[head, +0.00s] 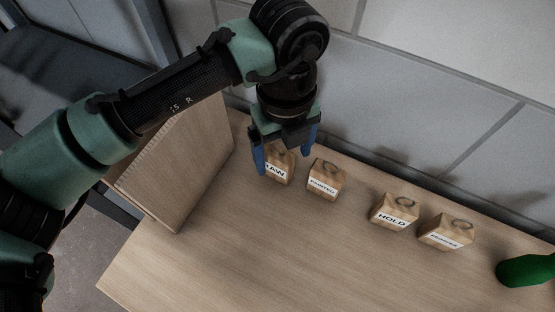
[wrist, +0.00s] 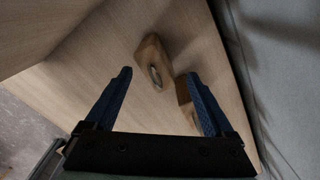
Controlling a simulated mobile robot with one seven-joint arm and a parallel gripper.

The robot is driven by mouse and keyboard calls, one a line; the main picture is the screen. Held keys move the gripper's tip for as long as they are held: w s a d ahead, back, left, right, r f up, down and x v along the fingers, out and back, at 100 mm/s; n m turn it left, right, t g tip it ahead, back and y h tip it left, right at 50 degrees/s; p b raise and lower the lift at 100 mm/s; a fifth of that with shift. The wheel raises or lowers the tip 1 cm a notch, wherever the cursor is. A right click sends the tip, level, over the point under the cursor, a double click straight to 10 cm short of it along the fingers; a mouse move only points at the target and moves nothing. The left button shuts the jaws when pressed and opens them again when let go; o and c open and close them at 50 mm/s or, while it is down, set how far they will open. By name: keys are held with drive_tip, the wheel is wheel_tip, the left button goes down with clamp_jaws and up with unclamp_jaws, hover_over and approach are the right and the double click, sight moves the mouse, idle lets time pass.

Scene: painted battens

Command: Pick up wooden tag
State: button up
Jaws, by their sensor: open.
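Several small wooden tag blocks with metal rings on top and white labels stand in a row on the wooden bench. The leftmost, its label partly covered and ending in "AW" (head: 280,169), is behind and below my gripper. Beside it are one reading "PAINTED" (head: 327,180), one reading "HOLD" (head: 395,211) and one with a label too small to read (head: 446,232). My gripper (head: 284,152) is open and empty, pointing down. In the wrist view, one ringed block (wrist: 152,61) lies beyond the gap between the fingertips (wrist: 158,76). Another block (wrist: 184,95) is partly hidden by the right finger.
An upright wooden panel (head: 185,165) stands at the bench's left end, close to my arm. A grey block wall (head: 430,75) runs behind the bench. A green bottle-like object (head: 527,271) lies at the right. The bench front (head: 270,260) is clear.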

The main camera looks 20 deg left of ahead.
drive_tip(key=shift+f, duration=1.35)
clamp_jaws()
